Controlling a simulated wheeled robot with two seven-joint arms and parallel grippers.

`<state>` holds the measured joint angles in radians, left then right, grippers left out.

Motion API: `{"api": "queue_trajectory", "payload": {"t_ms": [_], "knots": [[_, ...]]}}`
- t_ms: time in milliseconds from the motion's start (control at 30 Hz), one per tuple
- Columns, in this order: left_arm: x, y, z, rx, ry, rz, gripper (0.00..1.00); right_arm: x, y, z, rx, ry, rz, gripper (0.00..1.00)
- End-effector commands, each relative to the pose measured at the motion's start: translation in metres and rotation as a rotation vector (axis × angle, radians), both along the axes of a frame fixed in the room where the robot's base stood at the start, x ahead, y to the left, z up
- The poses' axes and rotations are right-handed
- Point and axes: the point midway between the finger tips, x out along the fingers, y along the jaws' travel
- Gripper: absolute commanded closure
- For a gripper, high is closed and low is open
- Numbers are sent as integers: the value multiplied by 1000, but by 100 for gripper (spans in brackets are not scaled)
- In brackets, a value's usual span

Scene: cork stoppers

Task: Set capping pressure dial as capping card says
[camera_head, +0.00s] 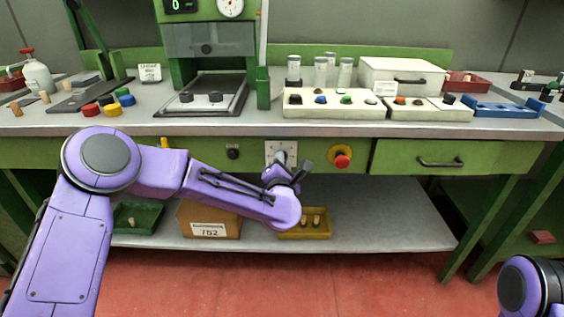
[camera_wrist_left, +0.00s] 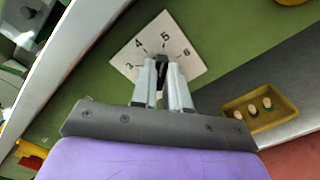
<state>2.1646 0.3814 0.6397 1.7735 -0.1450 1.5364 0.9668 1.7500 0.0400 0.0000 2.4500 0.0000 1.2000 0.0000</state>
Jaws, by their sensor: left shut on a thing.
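The pressure dial's white plate (camera_head: 270,148) is on the green front of the bench, below the worktop. In the left wrist view the plate (camera_wrist_left: 185,50) shows the numbers 3, 4, 5 and 6 in an arc. My left gripper (camera_head: 283,168) is at the dial. In the left wrist view its two fingers (camera_wrist_left: 161,72) are shut on the dark dial knob (camera_wrist_left: 162,60). The fingers hide most of the knob, so its exact setting is unclear. A small white card (camera_head: 149,72) stands on the worktop at the left; its writing is too small to read.
A red stop button (camera_head: 342,161) on a yellow base is right of the dial. A black knob (camera_head: 232,152) is left of it. A yellow tray (camera_head: 318,224) with corks and a cardboard box (camera_head: 195,220) sit on the lower shelf. A drawer (camera_head: 425,158) is at the right.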

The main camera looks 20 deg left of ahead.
Motion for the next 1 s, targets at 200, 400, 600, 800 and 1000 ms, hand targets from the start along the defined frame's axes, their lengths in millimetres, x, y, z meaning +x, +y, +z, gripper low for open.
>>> {"api": "queue_trajectory", "payload": {"t_ms": [200,400,600,800,1000], "knots": [[-1,-1,-2,-1,3,-1,82,0,0,0,0,0,0,57],[0,-1,-1,-1,1,-1,60,0,0,0,0,0,0,57],[-3,-2,0,-1,1,-2,60,0,0,0,0,0,0,57],[-40,-14,0,-1,2,-6,60,0,0,1,0,0,0,57],[-84,-25,-1,0,2,-4,60,0,0,2,0,0,0,57]]}}
